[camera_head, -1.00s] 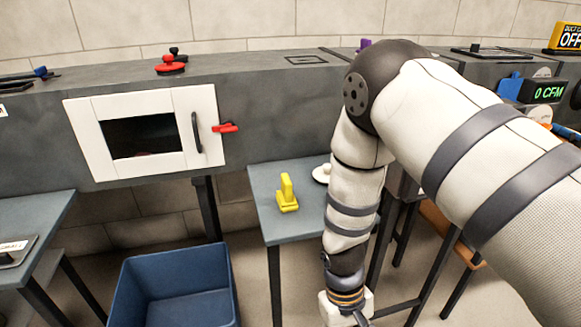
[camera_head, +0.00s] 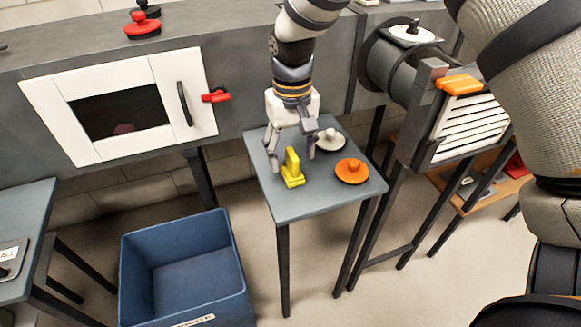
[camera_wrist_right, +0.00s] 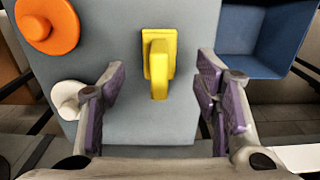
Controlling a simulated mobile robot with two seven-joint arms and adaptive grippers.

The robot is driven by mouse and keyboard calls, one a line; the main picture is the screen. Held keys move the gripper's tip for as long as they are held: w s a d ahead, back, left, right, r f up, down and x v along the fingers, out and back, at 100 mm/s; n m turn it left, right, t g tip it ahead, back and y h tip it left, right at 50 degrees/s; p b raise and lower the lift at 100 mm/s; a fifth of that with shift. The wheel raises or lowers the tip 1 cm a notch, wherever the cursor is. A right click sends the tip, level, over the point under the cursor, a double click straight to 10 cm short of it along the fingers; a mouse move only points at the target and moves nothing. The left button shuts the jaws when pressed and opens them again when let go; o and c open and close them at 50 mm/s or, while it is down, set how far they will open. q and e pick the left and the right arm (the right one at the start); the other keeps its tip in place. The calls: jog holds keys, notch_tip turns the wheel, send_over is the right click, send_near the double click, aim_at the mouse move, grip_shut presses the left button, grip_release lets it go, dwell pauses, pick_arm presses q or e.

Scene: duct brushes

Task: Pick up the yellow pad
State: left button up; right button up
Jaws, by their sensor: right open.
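The yellow pad (camera_head: 292,170) stands on the small grey table (camera_head: 300,207), with a flat base and an upright grip. It also shows in the right wrist view (camera_wrist_right: 159,62), ahead of and between the open fingers. My right gripper (camera_head: 291,158) is above the table, pointing down, its fingers spread around or just behind the pad; they do not touch it in the wrist view. In the wrist view the right gripper (camera_wrist_right: 160,100) has purple finger pads, with nothing held between them. My left gripper is not in view.
An orange round piece (camera_head: 352,170) and a white round piece (camera_head: 330,139) share the table, close to the right gripper. A blue bin (camera_head: 185,255) stands on the floor at left. The duct with a white door (camera_head: 172,80) and red latch (camera_head: 216,96) runs behind.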

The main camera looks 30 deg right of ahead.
aim_at(291, 165)
notch_tip(291, 165, down, 4)
jog(key=shift+w+f, duration=0.15)
jog(key=shift+f, duration=0.1)
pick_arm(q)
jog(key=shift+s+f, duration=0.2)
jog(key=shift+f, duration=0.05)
pick_arm(e)
jog(key=shift+r, duration=0.1)
jog(key=c, duration=1.2)
jog(key=shift+c, duration=0.2)
